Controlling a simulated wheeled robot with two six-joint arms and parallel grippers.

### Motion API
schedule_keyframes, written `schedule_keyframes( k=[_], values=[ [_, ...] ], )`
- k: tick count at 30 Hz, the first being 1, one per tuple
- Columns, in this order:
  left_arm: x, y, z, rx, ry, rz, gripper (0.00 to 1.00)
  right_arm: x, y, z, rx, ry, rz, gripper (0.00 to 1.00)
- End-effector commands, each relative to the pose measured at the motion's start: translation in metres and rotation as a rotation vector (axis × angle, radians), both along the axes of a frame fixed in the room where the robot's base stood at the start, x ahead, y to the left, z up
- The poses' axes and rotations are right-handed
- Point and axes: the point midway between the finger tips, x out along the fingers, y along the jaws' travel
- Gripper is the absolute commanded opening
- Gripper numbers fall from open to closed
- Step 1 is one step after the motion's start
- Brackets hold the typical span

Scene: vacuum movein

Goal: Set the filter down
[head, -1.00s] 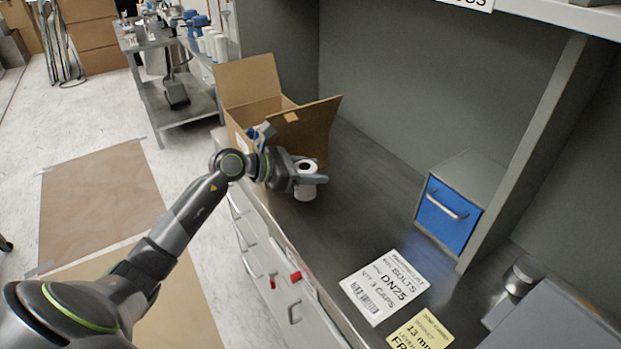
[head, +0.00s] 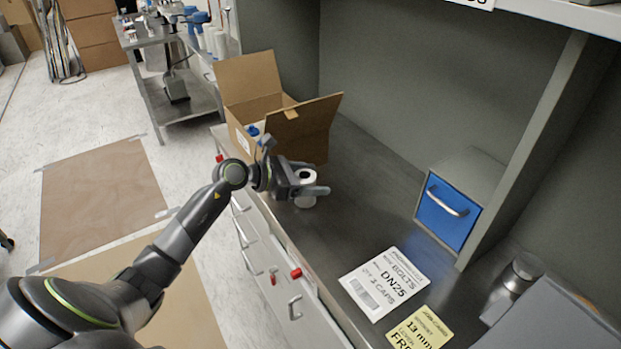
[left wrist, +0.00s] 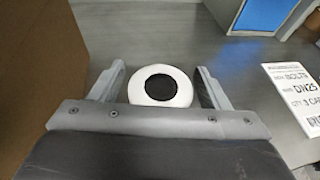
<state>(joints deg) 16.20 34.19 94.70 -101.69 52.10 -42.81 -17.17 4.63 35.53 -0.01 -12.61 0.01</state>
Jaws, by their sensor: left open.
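The filter, a white cylinder with a dark round opening on top, (head: 306,188) stands upright on the grey bench top in front of the cardboard box. My left gripper (head: 309,184) is open, with one finger on each side of the filter. In the left wrist view the filter (left wrist: 160,86) sits between the two spread fingers (left wrist: 160,88), with a narrow gap visible on each side. The filter's underside is hidden from the wrist camera. My right gripper is not in view.
An open cardboard box (head: 246,105) stands just behind the gripper. A blue-fronted drawer unit (head: 447,212), a white label card (head: 384,284) and a yellow card (head: 420,329) are to the right. The bench between is clear.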

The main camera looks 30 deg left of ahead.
Motion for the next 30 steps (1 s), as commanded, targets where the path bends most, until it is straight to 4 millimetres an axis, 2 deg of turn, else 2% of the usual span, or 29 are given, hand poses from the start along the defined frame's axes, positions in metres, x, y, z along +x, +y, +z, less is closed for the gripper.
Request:
schedule_keyframes(
  k=[5, 21, 30],
  values=[
    [-0.001, 0.001, 0.004, 0.002, 0.000, 0.001, 0.70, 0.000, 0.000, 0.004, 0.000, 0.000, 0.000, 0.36],
    [-0.057, 0.052, 0.028, 0.006, 0.001, 0.000, 0.70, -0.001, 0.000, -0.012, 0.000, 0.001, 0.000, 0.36],
    [-0.079, 0.071, 0.039, 0.003, 0.001, -0.001, 0.70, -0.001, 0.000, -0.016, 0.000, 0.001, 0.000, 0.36]
  ],
)
